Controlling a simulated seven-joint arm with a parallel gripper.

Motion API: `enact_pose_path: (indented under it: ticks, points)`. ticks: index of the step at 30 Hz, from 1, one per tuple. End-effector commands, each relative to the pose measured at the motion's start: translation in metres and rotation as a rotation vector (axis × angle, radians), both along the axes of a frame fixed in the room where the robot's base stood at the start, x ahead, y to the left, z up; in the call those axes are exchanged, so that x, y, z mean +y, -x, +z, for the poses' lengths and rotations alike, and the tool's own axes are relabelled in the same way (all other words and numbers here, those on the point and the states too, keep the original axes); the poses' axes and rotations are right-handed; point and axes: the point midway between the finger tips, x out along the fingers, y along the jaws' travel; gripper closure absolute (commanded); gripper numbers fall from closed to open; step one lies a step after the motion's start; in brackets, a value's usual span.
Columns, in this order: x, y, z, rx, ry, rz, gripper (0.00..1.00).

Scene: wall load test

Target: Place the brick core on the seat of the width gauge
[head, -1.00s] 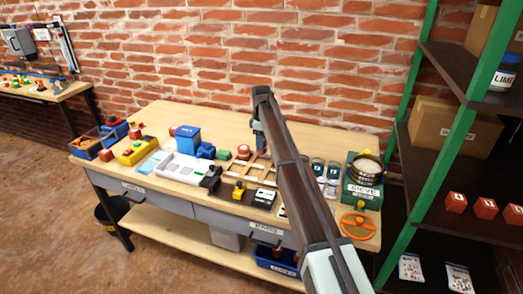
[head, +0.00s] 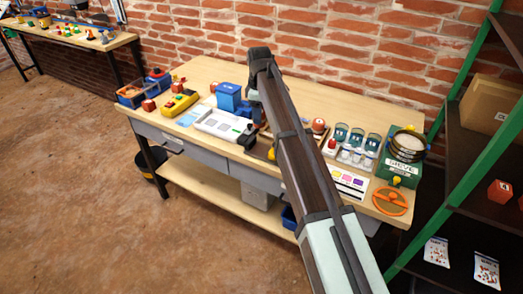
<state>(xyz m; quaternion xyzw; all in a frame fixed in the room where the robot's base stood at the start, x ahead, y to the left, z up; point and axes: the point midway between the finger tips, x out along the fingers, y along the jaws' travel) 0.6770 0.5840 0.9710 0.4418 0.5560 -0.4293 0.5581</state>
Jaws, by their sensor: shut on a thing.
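My arm reaches from the bottom right up over the workbench. My gripper (head: 256,112) hangs from its far end, mostly hidden behind the wrist, above the bench beside the right end of a white-grey device (head: 220,123). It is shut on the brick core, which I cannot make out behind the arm. I cannot tell for sure which device is the width gauge; part of the bench top is covered by my arm.
The wooden workbench (head: 330,97) is clear along its back. Glass jars (head: 357,137), a green sieve stand (head: 398,171) and an orange handwheel (head: 390,201) are at right, near a green-framed shelf (head: 455,80).

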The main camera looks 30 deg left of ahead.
Motion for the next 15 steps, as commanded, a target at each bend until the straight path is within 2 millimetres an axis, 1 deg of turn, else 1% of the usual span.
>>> enact_pose_path:
  ticks: [1,3,7,10,13,15]
  points:
    - [-0.011,0.01,-0.002,0.002,0.002,-0.021,0.88]
    - [-0.016,0.016,-0.004,0.007,0.006,-0.058,0.88]
    - [-0.016,0.015,-0.004,0.013,0.011,-0.12,0.88]
    - [-0.016,0.015,-0.007,0.015,0.012,-0.142,0.88]
    - [-0.016,0.015,-0.016,0.015,0.012,-0.148,0.88]
    - [-0.016,0.015,-0.027,0.015,0.013,-0.148,0.88]
